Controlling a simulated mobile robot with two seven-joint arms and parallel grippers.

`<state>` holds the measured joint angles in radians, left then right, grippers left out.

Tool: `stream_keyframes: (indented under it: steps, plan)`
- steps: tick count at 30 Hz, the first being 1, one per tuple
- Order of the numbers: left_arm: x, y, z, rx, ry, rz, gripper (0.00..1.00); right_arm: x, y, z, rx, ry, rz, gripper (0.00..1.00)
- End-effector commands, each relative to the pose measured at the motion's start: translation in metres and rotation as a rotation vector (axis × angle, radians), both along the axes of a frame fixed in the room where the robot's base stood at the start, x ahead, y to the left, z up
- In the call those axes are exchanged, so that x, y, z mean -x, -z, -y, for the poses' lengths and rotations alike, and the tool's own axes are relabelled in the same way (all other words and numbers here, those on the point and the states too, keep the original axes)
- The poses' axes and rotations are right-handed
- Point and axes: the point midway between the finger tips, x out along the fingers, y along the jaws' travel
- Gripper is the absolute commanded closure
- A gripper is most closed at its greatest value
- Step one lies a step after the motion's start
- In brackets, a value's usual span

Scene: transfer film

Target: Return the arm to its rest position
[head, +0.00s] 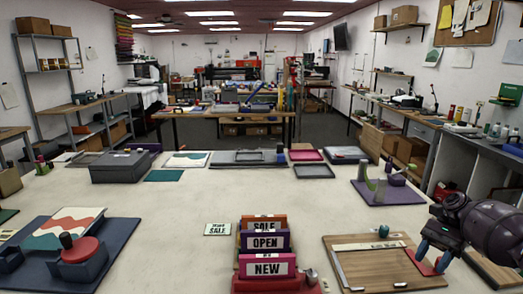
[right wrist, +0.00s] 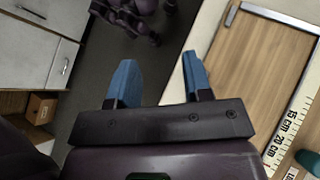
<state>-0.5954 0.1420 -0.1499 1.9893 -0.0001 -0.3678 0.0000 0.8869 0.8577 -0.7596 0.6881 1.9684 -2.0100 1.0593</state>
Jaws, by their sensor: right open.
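My right gripper (head: 432,257) reaches in from the right edge in the head view, over the right edge of a wooden board (head: 372,268). Its blue fingers are apart, and nothing shows between them in the right wrist view (right wrist: 158,70). A red flat piece (head: 422,264) lies on the board's right side, partly hidden by the fingers. In the right wrist view the board (right wrist: 262,70) with its scale (right wrist: 288,130) lies right of the fingers, clear of them. My left gripper is not in view.
A red holder with signs reading SALE, OPEN and NEW (head: 267,265) stands left of the board. A purple stand (head: 388,190) is behind it. A blue press base (head: 100,262) is at left. Grey cabinets (right wrist: 40,50) stand beyond the table.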

Motion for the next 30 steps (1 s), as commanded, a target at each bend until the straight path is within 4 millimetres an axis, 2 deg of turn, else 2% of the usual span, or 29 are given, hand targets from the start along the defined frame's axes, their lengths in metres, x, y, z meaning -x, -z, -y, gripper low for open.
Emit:
stream_keyframes:
  steps: [1, 3, 5, 6, 17, 24, 30]
  plan:
    - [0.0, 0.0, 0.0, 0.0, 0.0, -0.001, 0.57, 0.002, -0.007, 0.017, 0.018, 0.021, 0.006, 0.54]
    - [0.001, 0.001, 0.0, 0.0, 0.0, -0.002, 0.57, 0.005, -0.016, 0.036, 0.04, 0.047, 0.015, 0.54]
    - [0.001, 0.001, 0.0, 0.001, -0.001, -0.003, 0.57, 0.008, -0.023, 0.052, 0.059, 0.068, 0.021, 0.54]
    - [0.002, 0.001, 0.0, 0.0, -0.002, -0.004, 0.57, 0.011, -0.019, 0.057, 0.07, 0.07, 0.025, 0.54]
    - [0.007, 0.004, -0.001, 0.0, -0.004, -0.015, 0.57, 0.05, 0.089, 0.067, 0.242, -0.047, 0.198, 0.54]
    - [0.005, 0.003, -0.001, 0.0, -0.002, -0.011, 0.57, 0.094, 0.172, 0.085, 0.398, -0.227, 0.42, 0.54]
    - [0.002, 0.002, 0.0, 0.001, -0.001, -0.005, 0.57, 0.133, 0.222, 0.101, 0.524, -0.443, 0.654, 0.54]
